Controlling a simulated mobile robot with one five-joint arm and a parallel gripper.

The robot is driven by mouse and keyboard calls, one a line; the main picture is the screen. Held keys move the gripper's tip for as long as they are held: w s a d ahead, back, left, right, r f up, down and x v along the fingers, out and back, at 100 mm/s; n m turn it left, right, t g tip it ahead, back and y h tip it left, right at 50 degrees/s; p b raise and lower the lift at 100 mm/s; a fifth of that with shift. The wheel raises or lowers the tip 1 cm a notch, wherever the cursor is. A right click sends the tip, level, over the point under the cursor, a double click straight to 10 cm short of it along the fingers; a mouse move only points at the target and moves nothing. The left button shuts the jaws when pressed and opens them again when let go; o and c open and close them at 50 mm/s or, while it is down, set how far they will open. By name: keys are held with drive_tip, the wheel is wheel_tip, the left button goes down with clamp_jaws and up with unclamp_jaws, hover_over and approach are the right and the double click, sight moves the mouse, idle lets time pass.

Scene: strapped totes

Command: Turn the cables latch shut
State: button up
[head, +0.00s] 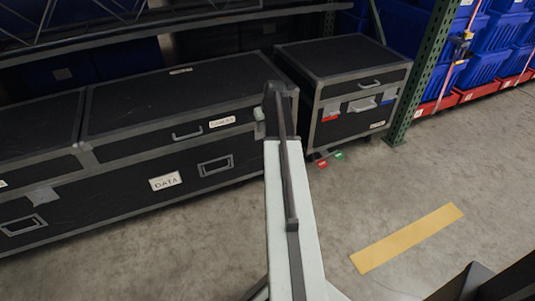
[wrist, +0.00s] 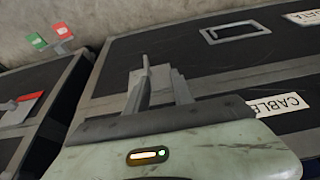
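The long black case (head: 180,110) has grey metal edges and a white CABLES label (head: 221,122) on its upper front. The label also shows, upside down, in the wrist view (wrist: 280,104). Just right of the label in the head view is the grey cables latch (head: 259,122), partly hidden by my arm. In the wrist view its grey plate (wrist: 162,80) lies at the lid seam. My gripper (wrist: 160,84) is right at the latch, fingers apart, one on either side of the plate. Whether they touch the latch handle, I cannot tell.
A DATA label (head: 166,181) is lower on the same case. A green rack post (head: 424,75) stands beyond. The floor in front is clear.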

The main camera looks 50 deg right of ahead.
drive_tip(key=d+f+b, duration=0.1)
drive_tip(key=f+b, duration=0.1)
drive_tip(key=f, duration=0.1)
drive_tip(key=w+d+f+b, duration=0.1)
drive_tip(key=f+b, duration=0.1)
drive_tip(key=b, duration=0.1)
drive_tip(key=w+d+f+b, duration=0.1)
drive_tip(key=f+b, duration=0.1)
drive_tip(key=f, duration=0.1)
drive_tip(key=shift+d+f+b, duration=0.3)
drive_tip(key=shift+d+f, duration=0.05)
drive_tip(key=shift+d, duration=0.05)
drive_tip(key=shift+r, duration=0.1)
clamp_jaws()
